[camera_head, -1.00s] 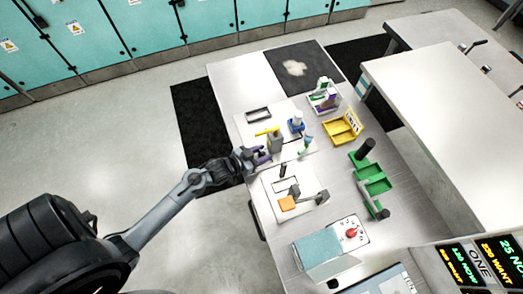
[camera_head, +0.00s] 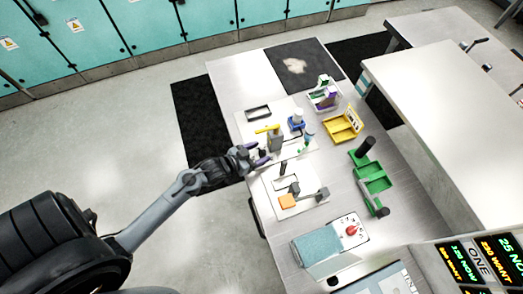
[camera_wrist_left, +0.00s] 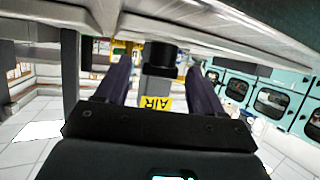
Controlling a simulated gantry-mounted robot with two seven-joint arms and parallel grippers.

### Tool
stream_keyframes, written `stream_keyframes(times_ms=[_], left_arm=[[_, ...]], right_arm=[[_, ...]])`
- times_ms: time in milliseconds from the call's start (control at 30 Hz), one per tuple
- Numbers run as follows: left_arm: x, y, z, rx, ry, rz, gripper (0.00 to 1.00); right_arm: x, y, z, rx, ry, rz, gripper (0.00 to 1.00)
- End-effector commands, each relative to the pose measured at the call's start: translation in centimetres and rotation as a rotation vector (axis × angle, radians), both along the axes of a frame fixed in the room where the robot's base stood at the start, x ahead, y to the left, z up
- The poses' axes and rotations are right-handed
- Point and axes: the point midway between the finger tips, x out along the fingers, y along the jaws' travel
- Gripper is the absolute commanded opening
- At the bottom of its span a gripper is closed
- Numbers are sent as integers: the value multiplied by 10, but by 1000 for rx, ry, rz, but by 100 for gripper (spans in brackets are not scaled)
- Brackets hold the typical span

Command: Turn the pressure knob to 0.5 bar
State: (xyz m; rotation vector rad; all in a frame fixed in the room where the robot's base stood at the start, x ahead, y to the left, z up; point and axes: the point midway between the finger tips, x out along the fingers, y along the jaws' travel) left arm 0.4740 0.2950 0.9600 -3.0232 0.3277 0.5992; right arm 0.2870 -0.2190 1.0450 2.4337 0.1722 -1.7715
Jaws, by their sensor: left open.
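A grey upright fitting (camera_head: 275,143) with a yellow piece (camera_head: 267,129) on top stands near the table's left edge. My left gripper (camera_head: 262,158) is just in front and left of it, its fingers spread. In the left wrist view the open fingers (camera_wrist_left: 160,64) flank a grey-and-black cylindrical body (camera_wrist_left: 159,58) with a yellow AIR label (camera_wrist_left: 152,104), which appears upside down. The fingers look apart from it, with gaps on both sides. Which part is the pressure knob, and its setting, I cannot read. My right gripper is out of view.
White plates with a small lever fixture (camera_head: 288,200) lie nearer me. A yellow bin (camera_head: 343,127), green fixture (camera_head: 372,178) and a teal box with a red knob (camera_head: 350,230) occupy the table's right and near parts. A display (camera_head: 480,262) stands bottom right.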

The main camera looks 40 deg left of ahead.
Motion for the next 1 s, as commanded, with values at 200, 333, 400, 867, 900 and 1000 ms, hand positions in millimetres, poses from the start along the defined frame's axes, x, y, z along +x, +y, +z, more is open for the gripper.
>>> stream_keyframes(times_ms=[200,333,400,867,900,1000], left_arm=[[-36,8,14,2,2,-1,68],[-55,12,23,2,2,1,68],[-63,14,26,1,1,0,68],[-80,18,35,0,-2,0,68],[-80,18,35,0,-2,0,68],[-80,18,35,0,-2,0,68]], right_arm=[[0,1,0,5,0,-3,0],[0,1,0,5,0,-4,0],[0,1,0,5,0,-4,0],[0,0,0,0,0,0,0],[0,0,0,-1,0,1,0],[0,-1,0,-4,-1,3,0]])
